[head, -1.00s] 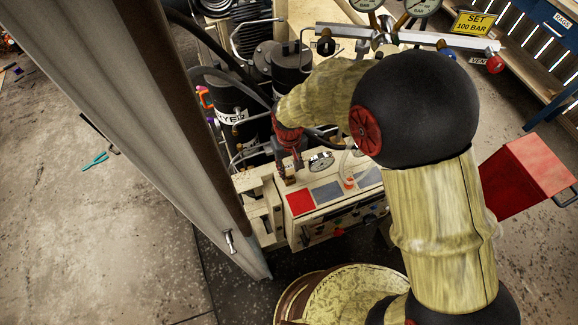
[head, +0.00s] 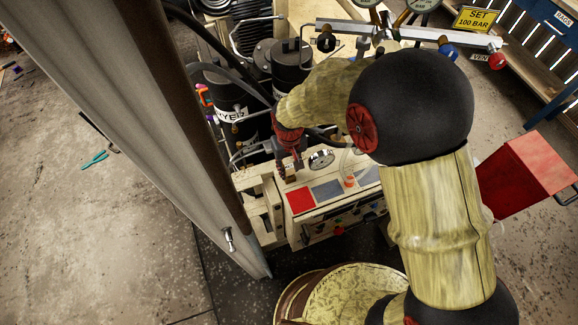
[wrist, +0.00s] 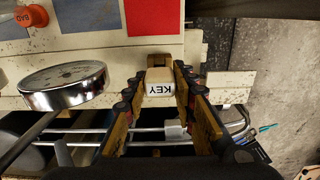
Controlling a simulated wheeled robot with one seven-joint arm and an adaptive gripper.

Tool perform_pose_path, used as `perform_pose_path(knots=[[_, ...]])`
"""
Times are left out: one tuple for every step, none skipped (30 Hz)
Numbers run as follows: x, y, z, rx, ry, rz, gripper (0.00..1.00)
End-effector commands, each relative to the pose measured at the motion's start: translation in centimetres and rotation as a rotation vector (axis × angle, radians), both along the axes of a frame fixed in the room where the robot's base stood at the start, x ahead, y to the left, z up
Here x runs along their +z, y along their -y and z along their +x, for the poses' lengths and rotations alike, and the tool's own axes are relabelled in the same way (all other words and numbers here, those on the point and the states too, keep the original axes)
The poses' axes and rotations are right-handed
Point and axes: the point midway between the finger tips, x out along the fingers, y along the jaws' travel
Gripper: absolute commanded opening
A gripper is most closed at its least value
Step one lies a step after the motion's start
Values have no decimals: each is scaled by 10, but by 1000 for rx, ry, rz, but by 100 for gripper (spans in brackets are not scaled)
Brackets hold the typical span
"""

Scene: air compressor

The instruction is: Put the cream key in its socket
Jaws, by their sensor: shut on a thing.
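The cream key (wrist: 160,84), a small block with black "KEY" lettering, sits between the fingers of my gripper (wrist: 163,66) in the wrist view. The fingers are shut on its sides. Its far end is at the edge of the cream panel top, and I cannot tell whether it touches. In the head view my gripper (head: 288,172) points down at the left back edge of the panel, beside the red square. I cannot make out the socket in either view; the key or fingers may hide it.
The cream control panel (head: 330,205) has red, grey and blue squares on top. A round gauge (wrist: 64,85) stands close beside my gripper, and an orange knob (head: 349,182) is farther right. Black cylinders (head: 285,68) and hoses stand behind. A grey post (head: 150,110) rises at left.

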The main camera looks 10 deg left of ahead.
Motion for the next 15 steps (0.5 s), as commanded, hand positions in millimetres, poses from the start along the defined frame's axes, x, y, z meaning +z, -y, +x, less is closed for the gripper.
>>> perform_pose_path(knots=[[-1,0,0,0,0,0,1],[-1,0,0,0,0,0,1],[-2,0,0,0,0,0,1],[-2,0,0,0,0,0,1],[-3,0,0,0,0,0,1],[-3,0,0,0,0,0,1],[-4,0,0,0,0,0,1],[-4,0,0,0,0,0,1],[-5,0,0,0,0,0,1],[-5,0,0,0,0,0,1],[-6,0,0,0,0,0,1],[-6,0,0,0,0,0,1],[-6,0,0,0,0,0,1],[-7,0,0,0,0,0,1],[-7,0,0,0,0,0,1]])
